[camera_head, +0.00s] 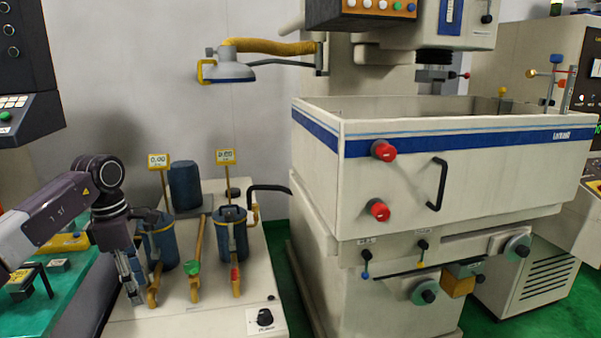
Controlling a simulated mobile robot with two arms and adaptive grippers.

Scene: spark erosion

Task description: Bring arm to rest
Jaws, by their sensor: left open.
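My left arm (48,212) comes in from the left, with its wrist joint bent downward. My left gripper (133,290) points down, open and empty, over the left front part of the pale filter unit (200,318). It hangs just left of the left blue canister (163,246) and its yellow pipe in the picture; I cannot tell whether it touches them. My right gripper is out of view.
The erosion machine's white tank (480,165) with red knobs fills the right. A second blue canister (232,240) and a green-handled valve (192,267) stand on the filter unit. A teal bench (60,310) is at lower left. Green floor shows between.

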